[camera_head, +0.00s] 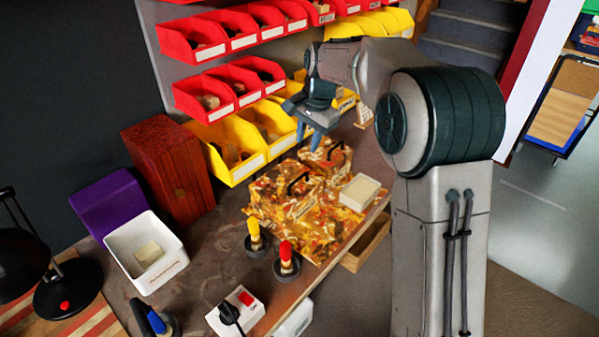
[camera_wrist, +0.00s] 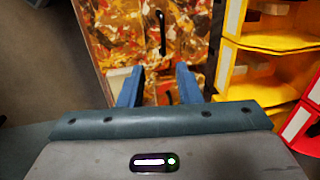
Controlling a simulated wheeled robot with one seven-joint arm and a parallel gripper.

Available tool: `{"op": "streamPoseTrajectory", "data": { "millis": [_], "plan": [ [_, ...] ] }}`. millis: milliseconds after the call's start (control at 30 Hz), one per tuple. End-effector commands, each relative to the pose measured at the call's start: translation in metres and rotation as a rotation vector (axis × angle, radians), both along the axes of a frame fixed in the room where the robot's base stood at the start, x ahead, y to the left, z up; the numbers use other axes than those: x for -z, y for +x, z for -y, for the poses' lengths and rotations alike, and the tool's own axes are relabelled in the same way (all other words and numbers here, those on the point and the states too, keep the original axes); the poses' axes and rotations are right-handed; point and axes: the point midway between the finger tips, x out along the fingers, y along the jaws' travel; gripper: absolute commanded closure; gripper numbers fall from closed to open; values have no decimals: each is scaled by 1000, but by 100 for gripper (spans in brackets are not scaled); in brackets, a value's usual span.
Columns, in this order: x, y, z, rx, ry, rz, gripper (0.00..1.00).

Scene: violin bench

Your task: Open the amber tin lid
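The amber tin (camera_head: 282,205) is a boxy thing with a mottled orange, brown and cream pattern, standing on the bench. Two black handles show on patterned tops, a front one (camera_head: 297,183) and a back one (camera_head: 335,150); I cannot tell whether both belong to one tin. My gripper (camera_head: 314,143) is above the back part, its blue fingers pointing down. In the wrist view, my gripper (camera_wrist: 160,88) is open, with nothing held between its fingers. A black handle (camera_wrist: 162,32) shows on the patterned surface beyond the fingertips, apart from them.
Yellow bins (camera_head: 235,150) and red bins (camera_head: 205,95) stand close behind the tin. A pale box (camera_head: 360,192) is at its right. Yellow-handled (camera_head: 254,230) and red-handled brushes (camera_head: 286,258) stand in front. A white bin (camera_head: 145,250) and brown box (camera_head: 168,165) are left.

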Motion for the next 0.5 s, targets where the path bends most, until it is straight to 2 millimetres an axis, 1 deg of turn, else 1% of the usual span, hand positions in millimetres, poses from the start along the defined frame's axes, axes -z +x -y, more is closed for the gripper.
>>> {"op": "streamPoseTrajectory", "data": {
  "millis": [167,267,500],
  "plan": [
    [11,6,-5,14,5,-7,69],
    [25,7,-7,13,5,-8,69],
    [75,13,-15,11,4,-10,69]
  ]
}}
